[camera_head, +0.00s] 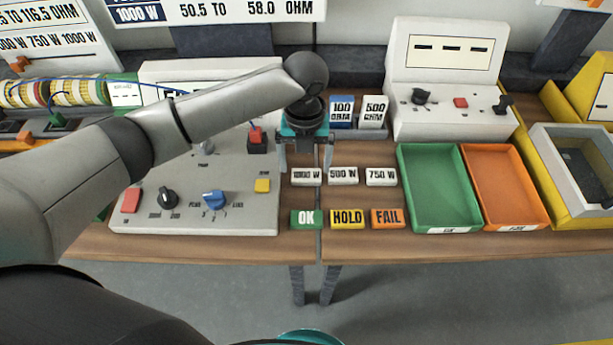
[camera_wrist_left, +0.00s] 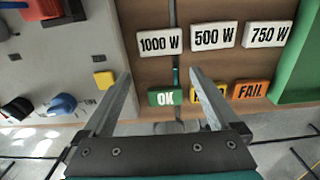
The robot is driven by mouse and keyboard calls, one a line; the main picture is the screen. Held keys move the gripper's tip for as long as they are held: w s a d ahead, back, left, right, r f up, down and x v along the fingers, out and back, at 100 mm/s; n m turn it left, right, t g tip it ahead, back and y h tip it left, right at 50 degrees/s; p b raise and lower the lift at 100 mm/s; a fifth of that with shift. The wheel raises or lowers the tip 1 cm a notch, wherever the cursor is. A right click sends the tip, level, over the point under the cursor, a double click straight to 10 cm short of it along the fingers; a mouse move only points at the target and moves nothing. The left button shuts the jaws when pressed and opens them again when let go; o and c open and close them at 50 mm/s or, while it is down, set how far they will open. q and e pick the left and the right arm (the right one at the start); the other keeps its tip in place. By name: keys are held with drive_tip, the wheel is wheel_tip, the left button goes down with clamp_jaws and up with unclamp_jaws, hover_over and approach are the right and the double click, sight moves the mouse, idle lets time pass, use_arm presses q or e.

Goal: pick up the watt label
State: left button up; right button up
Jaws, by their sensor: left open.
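Three white watt labels lie in a row on the wooden table: 1000 W (camera_head: 306,178), 500 W (camera_head: 343,175) and 750 W (camera_head: 381,177). The left wrist view also shows 1000 W (camera_wrist_left: 160,43), 500 W (camera_wrist_left: 213,36) and 750 W (camera_wrist_left: 267,35). My left gripper (camera_head: 306,158) is open and empty, pointing down near the 1000 W label. In the left wrist view its fingertips (camera_wrist_left: 160,76) are apart, with the 1000 W label just beyond the gap. I cannot tell its exact height above the table. My right gripper is not in view.
Green OK (camera_head: 306,218), yellow HOLD (camera_head: 347,218) and orange FAIL (camera_head: 387,218) labels lie in front. A control panel (camera_head: 240,215) stands left. Green (camera_head: 440,190) and orange (camera_head: 505,190) trays stand right. 100 OHM (camera_head: 341,112) and 500 OHM (camera_head: 374,112) labels stand behind.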

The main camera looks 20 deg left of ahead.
sight(306, 181)
use_arm(q)
drive_tip(key=shift+w+f+b, duration=0.2)
drive_tip(key=shift+f+b, duration=0.1)
drive_tip(key=shift+f, duration=1.45)
drive_tip(key=shift+w+f+b, duration=0.2)
drive_tip(key=shift+f+b, duration=0.1)
drive_tip(key=shift+f, duration=1.4)
drive_tip(key=c, duration=1)
drive_tip(key=shift+r, duration=0.15)
